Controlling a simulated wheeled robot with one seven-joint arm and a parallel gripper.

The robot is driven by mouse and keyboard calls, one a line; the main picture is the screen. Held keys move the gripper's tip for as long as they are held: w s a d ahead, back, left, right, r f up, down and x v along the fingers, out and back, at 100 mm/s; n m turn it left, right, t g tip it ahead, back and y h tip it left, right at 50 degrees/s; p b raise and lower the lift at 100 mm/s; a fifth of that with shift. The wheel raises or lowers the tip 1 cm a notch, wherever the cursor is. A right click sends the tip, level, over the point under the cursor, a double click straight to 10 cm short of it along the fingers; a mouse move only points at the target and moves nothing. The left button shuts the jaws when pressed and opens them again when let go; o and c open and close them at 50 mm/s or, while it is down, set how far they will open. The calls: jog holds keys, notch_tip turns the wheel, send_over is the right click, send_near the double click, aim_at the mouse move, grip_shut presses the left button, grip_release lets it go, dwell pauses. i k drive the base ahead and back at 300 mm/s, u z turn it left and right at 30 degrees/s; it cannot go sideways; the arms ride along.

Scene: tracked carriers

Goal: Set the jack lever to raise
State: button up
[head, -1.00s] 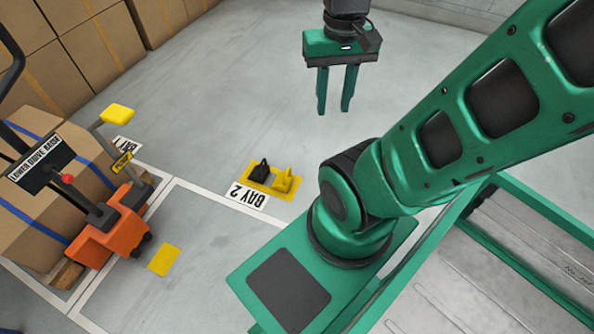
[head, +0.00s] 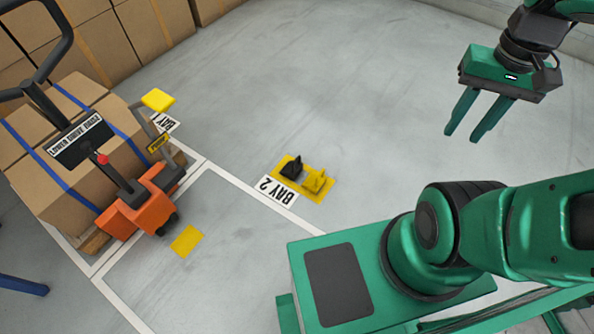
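The orange pallet jack (head: 140,214) stands at the left, with its black handle (head: 50,60) rising to the upper left. My gripper (head: 466,131) is at the upper right, open and empty, fingers pointing down, far from the lever.
Strapped cartons (head: 100,140) sit behind the jack. A yellow post pad (head: 158,99) stands beside it. Black and yellow chocks (head: 304,177) lie by the BAY 2 sign (head: 279,192). A yellow floor patch (head: 187,241) lies near the jack.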

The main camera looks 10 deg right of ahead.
aim_at(103, 158)
jog(key=u, duration=1.45)
